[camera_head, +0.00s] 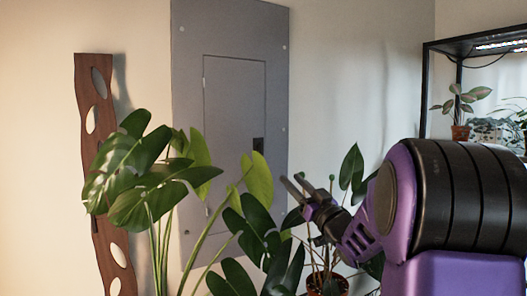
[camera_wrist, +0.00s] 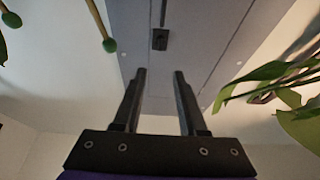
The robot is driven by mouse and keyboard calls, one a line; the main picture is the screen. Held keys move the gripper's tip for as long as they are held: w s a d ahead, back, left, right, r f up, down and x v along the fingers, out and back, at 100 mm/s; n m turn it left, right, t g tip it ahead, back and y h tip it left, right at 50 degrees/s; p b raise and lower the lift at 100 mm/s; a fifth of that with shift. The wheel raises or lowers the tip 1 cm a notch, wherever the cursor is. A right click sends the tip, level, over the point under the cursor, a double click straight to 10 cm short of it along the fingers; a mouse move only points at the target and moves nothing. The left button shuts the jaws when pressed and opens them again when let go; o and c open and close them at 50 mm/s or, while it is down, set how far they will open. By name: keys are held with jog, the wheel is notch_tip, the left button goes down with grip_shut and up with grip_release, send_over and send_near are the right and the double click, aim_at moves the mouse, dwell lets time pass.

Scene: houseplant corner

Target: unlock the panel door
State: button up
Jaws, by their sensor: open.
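The grey panel (camera_head: 276,95) hangs on the wall with its inner door (camera_head: 232,110) shut. A small black latch (camera_head: 258,145) sits at the door's right edge; leaves partly cover the panel just below it. In the wrist view the latch (camera_wrist: 160,39) is ahead of the fingertips, a little left of the middle between them. My gripper (camera_head: 291,183) is to the right of and below the latch in the head view. Its two fingers (camera_wrist: 159,71) are apart with nothing between them, and they appear clear of the panel.
Large monstera leaves (camera_head: 140,190) stand in front of the panel's lower left. Leaves (camera_wrist: 285,80) reach in at the right of the wrist view. A black shelf (camera_head: 424,90) with pots is at the right.

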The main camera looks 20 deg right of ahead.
aim_at(262, 148)
jog(key=p+x, duration=0.2)
jog(key=x, duration=1.4)
jog(key=shift+w+r, duration=0.2)
jog(key=shift+w, duration=0.1)
grip_shut()
